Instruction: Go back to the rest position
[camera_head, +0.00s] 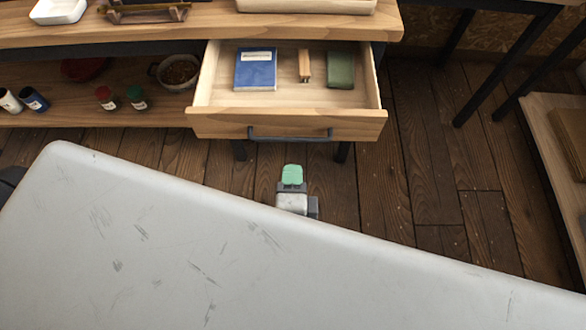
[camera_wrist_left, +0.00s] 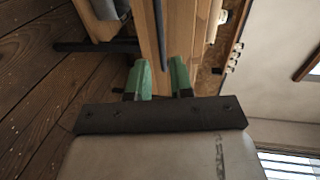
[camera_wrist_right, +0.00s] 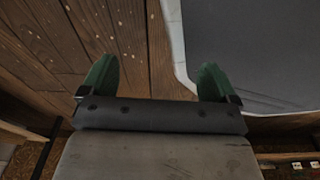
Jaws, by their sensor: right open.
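My left gripper (camera_head: 292,176) shows in the head view in front of the open drawer, apart from its handle. In the left wrist view its two green fingers (camera_wrist_left: 161,80) stand a narrow gap apart with nothing between them. The wooden drawer (camera_head: 217,124) is pulled out, with its dark handle (camera_head: 290,138) at the front. The drawer front also shows past the fingers in the left wrist view (camera_wrist_left: 182,35). My right gripper (camera_wrist_right: 158,82) shows only in its own wrist view, fingers wide apart and empty, over the plank floor.
The drawer holds a blue book (camera_head: 256,70), a small wooden item (camera_head: 304,64) and a green book (camera_head: 341,70). Jars (camera_head: 136,97) and a bowl (camera_head: 178,72) stand on the lower shelf at left. A low wooden shelf (camera_head: 545,125) stands at right. Floor (camera_head: 440,150) between is clear.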

